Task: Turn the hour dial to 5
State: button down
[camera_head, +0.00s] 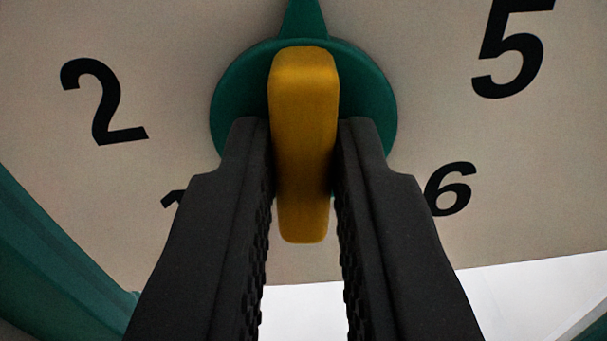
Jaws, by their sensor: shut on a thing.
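The hour dial is a green disc (228,112) with a yellow grip bar (304,120) standing up across its middle. A green pointer (303,18) runs from the disc to the top edge of the view, its tip out of frame. On the pale dial face (420,60), the 5 (511,48) is at upper right, the 6 (449,189) at right, and the 2 (102,101) at left. The pointer stands between the 2 and the 5. My gripper (304,150) is shut on the yellow bar, one dark finger on each side. Its fingers hide the lower part of the disc.
A 1 (174,198) shows partly behind my left finger. A green slanted edge (50,245) lies at lower left, and a bit of green shows at lower right. A white surface (303,312) lies below the dial face.

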jog(key=m+b, duration=0.3)
jog(key=shift+f+m+b, duration=0.25)
jog(key=shift+m+b, duration=0.1)
jog(key=shift+m, duration=0.05)
jog(key=m+b, duration=0.3)
jog(key=shift+m, duration=0.3)
jog(key=m+b, duration=0.3)
jog(key=shift+d+f+b, duration=0.1)
jog(key=shift+b, duration=0.2)
jog(key=shift+d+m+b, duration=0.1)
jog(key=shift+m+b, duration=0.85)
jog(key=shift+m, duration=0.35)
jog(key=c, duration=1.4)
grip_release()
jog(key=shift+r, duration=0.2)
